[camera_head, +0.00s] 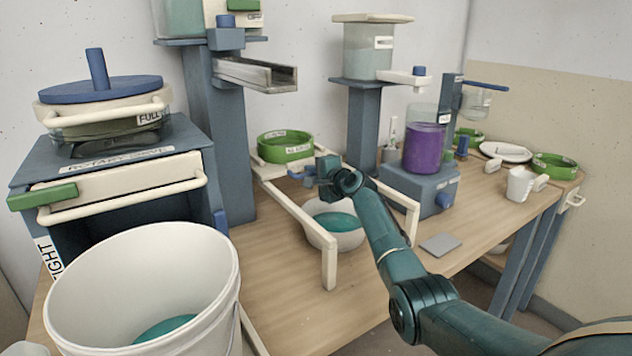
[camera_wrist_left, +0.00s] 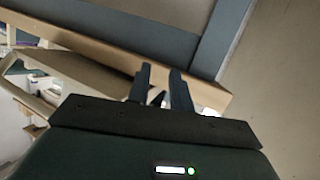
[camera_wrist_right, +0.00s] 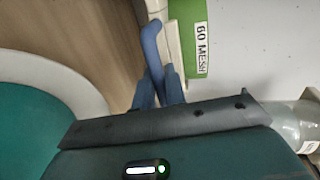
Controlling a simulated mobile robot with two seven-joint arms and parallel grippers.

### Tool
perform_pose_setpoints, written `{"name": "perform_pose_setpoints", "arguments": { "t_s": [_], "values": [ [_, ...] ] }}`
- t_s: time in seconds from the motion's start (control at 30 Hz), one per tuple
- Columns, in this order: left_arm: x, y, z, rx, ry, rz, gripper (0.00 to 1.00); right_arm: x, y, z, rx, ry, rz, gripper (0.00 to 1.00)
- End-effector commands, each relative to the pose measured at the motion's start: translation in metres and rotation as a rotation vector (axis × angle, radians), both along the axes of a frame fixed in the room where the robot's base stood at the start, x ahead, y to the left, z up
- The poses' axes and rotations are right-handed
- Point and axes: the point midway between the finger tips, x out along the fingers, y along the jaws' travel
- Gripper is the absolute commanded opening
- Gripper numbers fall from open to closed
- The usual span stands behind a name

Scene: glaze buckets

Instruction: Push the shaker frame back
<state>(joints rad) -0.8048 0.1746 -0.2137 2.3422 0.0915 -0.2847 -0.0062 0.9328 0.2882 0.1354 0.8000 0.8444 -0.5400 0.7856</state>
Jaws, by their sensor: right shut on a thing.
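The cream shaker frame (camera_head: 298,213) stands on the wooden table, with its legs and rails around a white bowl (camera_head: 338,240) of teal glaze. A green sieve ring (camera_head: 285,149) sits at its back end; its "60 MESH" label shows in the right wrist view (camera_wrist_right: 188,40). My right gripper (camera_head: 318,175) is at the frame above the bowl. In the right wrist view it is shut on a bent blue handle (camera_wrist_right: 151,45) beside the cream rail and the green ring. My left gripper (camera_wrist_left: 160,75) is out of the head view; its fingers are apart and empty near a wooden edge.
A large white bucket (camera_head: 145,285) with teal glaze is at front left, before a rotary sieve (camera_head: 105,165). A mixer with a purple jar (camera_head: 425,147) stands right of the frame. A grey tile (camera_head: 440,244) and a white mug (camera_head: 519,184) lie farther right. Table in front of the frame is clear.

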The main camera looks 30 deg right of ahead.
Motion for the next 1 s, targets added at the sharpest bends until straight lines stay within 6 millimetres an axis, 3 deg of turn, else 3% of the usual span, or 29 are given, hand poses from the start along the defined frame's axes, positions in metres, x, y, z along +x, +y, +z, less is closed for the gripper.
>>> {"name": "perform_pose_setpoints", "arguments": {
  "t_s": [0.3,0.33,0.57,1.0],
  "values": [
    [0.000,0.000,0.001,0.000,-0.003,0.000,0.22,0.001,0.000,0.000,0.000,0.001,0.001,0.00],
    [0.000,0.000,0.001,0.000,-0.003,0.001,0.22,0.001,0.000,0.000,0.000,0.001,0.001,0.13],
    [0.000,0.000,0.001,0.000,-0.002,0.000,0.22,0.000,0.000,0.000,0.000,0.001,0.001,0.31],
    [-0.001,0.000,0.003,0.000,0.015,-0.001,0.22,-0.011,-0.001,0.004,-0.001,-0.001,0.000,0.31]
  ]
}}
